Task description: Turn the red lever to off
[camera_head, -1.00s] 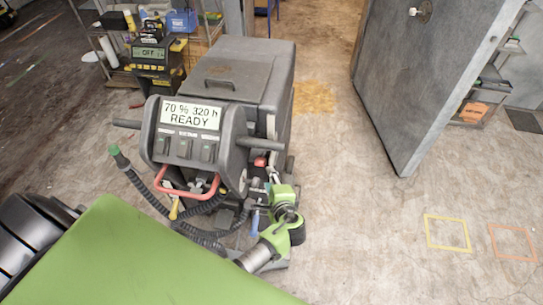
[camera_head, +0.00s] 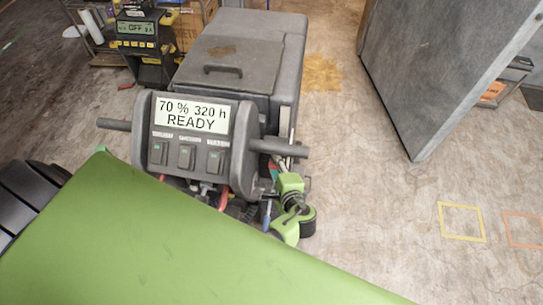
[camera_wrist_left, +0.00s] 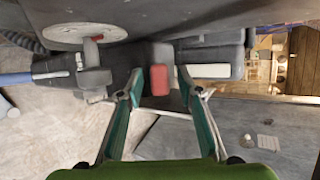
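The red lever (camera_wrist_left: 160,80) shows in the left wrist view as a short red block on the dark underside of the grey floor machine. My left gripper (camera_wrist_left: 159,88) is open, with one teal finger on each side of the lever. Visible gaps separate the fingers from the red block. In the head view my left gripper (camera_head: 275,175) is at the right side of the machine (camera_head: 190,145), below its right handlebar. There the lever is mostly hidden. My right gripper is out of view.
The machine's display (camera_head: 192,116) reads "70 % 320 h READY". A black hose and a round pale disc (camera_wrist_left: 70,33) are at the left in the wrist view. A large grey door (camera_head: 430,70) stands open at the right. The floor between door and machine is clear.

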